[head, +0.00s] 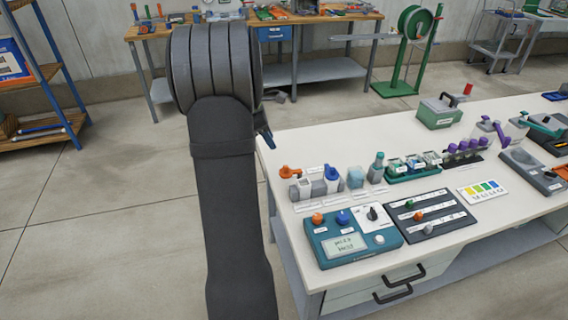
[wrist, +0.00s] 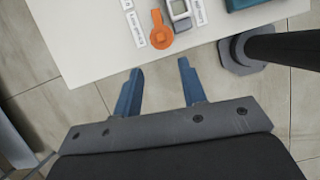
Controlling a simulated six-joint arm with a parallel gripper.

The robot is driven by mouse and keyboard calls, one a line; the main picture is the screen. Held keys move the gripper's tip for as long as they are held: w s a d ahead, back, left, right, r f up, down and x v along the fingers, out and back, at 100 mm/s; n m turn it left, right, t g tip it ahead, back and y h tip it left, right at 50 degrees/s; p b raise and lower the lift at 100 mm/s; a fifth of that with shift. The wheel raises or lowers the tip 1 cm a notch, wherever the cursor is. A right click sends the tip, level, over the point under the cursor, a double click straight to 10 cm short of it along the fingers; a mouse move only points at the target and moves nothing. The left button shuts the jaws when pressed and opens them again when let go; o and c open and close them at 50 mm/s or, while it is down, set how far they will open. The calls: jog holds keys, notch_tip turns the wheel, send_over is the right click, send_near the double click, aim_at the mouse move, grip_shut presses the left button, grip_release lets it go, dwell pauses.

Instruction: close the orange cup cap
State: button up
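The orange cup cap (head: 289,172) is at the near left corner of the white bench, beside a small grey-and-white cup (head: 304,188). In the wrist view the cap (wrist: 161,38) is a round orange disc with a narrow tab, lying to the side of the cup (wrist: 180,12), whose top looks uncovered. My gripper (wrist: 160,66) is open and empty, its two blue fingers spread past the bench edge and pointing toward the cap. In the head view my arm hides most of the gripper; only a dark blue finger part (head: 266,137) shows left of the bench.
A blue-capped bottle (head: 332,178), pale blue container (head: 355,177) and teal bottle (head: 376,168) stand right of the cup. A teal meter box (head: 350,238) and dark slider panel (head: 428,216) lie nearer the front. Flat labels lie around the cap. The bench's left edge is clear.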

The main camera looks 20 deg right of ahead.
aim_at(286, 166)
jog(key=x, duration=1.2)
jog(key=shift+f, duration=0.2)
grip_shut()
